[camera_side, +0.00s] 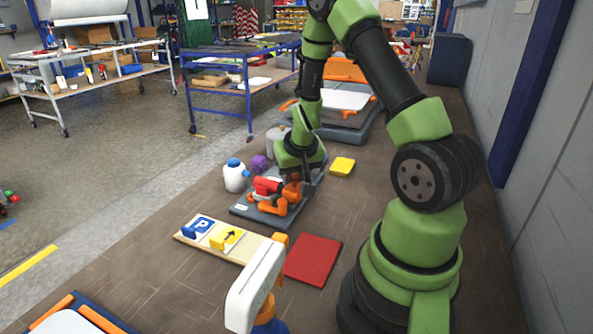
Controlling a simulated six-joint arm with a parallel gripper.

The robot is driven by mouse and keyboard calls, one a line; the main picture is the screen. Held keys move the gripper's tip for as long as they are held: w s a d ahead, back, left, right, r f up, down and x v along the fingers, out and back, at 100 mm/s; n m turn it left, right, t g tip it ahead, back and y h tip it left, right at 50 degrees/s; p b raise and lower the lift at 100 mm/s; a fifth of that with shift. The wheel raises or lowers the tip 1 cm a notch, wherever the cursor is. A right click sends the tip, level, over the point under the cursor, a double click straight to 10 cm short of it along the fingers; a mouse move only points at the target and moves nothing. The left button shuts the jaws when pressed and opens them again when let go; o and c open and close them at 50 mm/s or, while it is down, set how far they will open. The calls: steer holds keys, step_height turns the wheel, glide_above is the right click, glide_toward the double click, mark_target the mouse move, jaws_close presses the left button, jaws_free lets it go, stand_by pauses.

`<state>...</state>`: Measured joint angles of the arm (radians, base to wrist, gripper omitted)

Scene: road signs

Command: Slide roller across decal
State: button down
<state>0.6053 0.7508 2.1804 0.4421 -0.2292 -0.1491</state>
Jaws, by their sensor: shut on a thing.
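My gripper (297,182) points down over a dark grey tray (245,213) near the middle of the view. It is shut on the roller (291,191), an orange tool partly hidden by the fingers. A red part (266,186) and more orange shapes lie close beside it on the tray; I cannot tell which belong to the roller. A pale wooden board (248,248) lies in front of the tray. The gripper is behind and to the right of the decals.
A yellow block (342,166) is to the right. A red mat (313,259) lies right of the board. A white-topped spray bottle (256,290) stands in front.

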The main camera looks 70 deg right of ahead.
steer(key=c, duration=0.9)
jaws_free()
steer(key=shift+a, duration=0.25)
steer(key=shift+o, duration=0.6)
steer(key=shift+d, duration=0.15)
